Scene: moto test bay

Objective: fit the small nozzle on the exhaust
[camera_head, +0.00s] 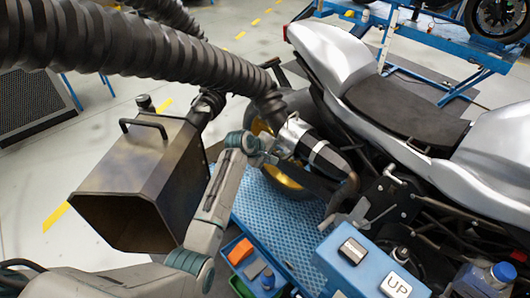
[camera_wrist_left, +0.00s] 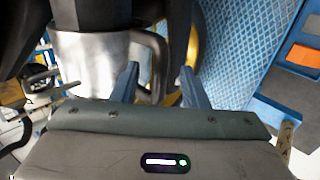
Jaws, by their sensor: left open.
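The small nozzle (camera_head: 291,134) is a silver metal piece at the lower end of a black ribbed hose, at the rear of the motorcycle. It lines up with the end of the dark exhaust (camera_head: 328,160); I cannot tell whether it is around the exhaust or just against it. My left gripper (camera_head: 276,150) is beside the nozzle. In the left wrist view the silver nozzle (camera_wrist_left: 92,65) has a looped handle (camera_wrist_left: 160,62). The handle's bar shows between the two open fingers (camera_wrist_left: 159,86), with no grip visible. My right gripper is out of view.
A large square-mouthed nozzle (camera_head: 140,185) hangs at left on another hose (camera_head: 110,50). The silver motorcycle (camera_head: 340,60) stands over a blue perforated platform (camera_head: 265,215). A blue box with an UP button (camera_head: 396,284) and bins (camera_head: 240,252) are in front.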

